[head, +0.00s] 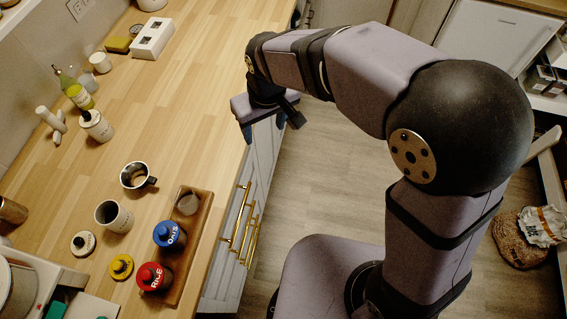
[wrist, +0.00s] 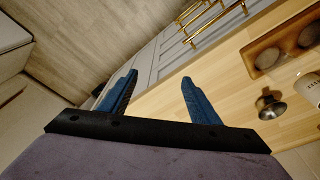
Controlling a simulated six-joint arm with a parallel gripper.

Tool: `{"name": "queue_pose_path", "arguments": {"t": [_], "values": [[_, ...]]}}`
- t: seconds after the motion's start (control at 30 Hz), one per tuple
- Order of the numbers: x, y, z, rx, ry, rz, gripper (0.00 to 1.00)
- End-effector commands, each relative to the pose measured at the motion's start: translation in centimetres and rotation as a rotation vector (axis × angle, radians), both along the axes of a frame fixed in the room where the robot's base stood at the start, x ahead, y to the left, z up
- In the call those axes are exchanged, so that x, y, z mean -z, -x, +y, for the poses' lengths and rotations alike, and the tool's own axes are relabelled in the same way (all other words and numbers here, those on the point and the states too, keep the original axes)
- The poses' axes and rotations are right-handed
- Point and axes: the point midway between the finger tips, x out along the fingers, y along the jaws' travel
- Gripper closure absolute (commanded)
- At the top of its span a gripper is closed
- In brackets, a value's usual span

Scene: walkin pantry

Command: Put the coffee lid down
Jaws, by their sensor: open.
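A cream lid with a dark knob (head: 83,243) lies on the wooden counter at the lower left of the head view, likely the coffee lid, though I cannot read a label on it. It lies beside an open cream canister (head: 113,215). My gripper (head: 263,128) is open, with its blue fingers apart and nothing between them. It is above the counter's front edge, well to the right of and away from the lid. The open fingers also show in the wrist view (wrist: 160,77). The lid does not show clearly there.
A wooden tray (head: 204,222) holds the blue-lidded oats jar (head: 168,235) and red-lidded rice jar (head: 152,277). A yellow lid (head: 121,266) lies nearby. A metal mug (head: 137,175) and a lidded canister (head: 97,125) stand behind. The counter's middle is clear.

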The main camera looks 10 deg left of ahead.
Motion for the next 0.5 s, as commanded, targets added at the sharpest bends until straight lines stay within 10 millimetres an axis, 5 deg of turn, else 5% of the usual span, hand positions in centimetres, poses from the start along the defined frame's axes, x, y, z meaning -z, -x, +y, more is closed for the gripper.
{"name": "queue_pose_path", "arguments": {"t": [0.03, 0.2, 0.33, 0.5], "values": [[0.3, -0.8, -4.3, 0.091, 0.012, 0.015, 0.43], [1.8, 0.2, -16.0, 0.347, 0.044, 0.071, 0.43], [3.0, 2.9, -22.4, 0.513, 0.057, 0.115, 0.43], [4.1, 6.5, -27.0, 0.663, 0.064, 0.156, 0.43]]}}
